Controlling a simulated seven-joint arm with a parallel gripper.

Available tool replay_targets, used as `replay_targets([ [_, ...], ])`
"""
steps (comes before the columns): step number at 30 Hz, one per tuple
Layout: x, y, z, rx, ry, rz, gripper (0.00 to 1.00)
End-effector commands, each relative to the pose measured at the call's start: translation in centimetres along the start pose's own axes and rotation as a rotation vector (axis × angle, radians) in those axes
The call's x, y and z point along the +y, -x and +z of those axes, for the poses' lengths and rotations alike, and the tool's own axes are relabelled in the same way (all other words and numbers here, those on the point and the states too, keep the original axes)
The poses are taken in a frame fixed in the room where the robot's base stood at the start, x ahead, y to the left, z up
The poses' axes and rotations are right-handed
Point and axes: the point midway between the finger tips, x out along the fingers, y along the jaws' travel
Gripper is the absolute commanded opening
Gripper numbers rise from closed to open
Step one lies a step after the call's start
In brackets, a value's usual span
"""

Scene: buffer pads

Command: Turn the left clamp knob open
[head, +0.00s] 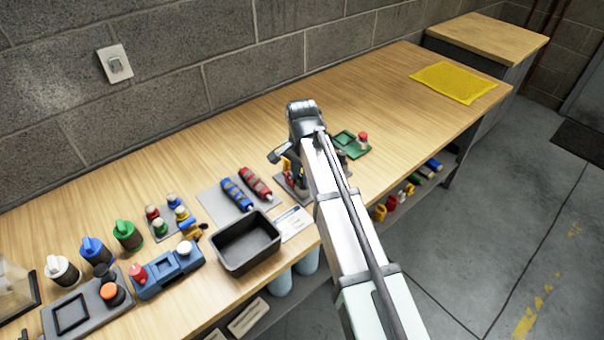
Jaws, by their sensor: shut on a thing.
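A dark grey clamp fixture (291,187) stands near the bench's front edge, mostly hidden behind my arm. A small orange-yellow part (286,164) shows at its left side, which looks like the left clamp knob. My arm reaches in from the lower right and bends down at the wrist over the fixture. My gripper (288,170) is small and partly hidden here, down at the fixture's left side. It is shut on the left clamp knob, though the fingertips are not clear. The knob's angle cannot be made out.
A green tray (344,138) with a red-topped piece lies just right of my arm. A dark empty bin (246,243), a white card (292,223) and a grey mat (212,203) with blue and red pieces lie to the left. The wood behind the fixture is clear.

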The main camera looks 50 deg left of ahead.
Motion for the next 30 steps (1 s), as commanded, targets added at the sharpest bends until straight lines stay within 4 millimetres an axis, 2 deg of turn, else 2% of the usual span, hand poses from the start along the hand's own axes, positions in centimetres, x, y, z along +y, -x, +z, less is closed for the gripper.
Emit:
replay_targets([
  [11, 0.00, 0.02, 0.00, 0.000, 0.202, 0.000, 0.01],
  [30, 0.02, 0.03, -0.02, 0.002, 0.807, 0.000, 0.01],
])
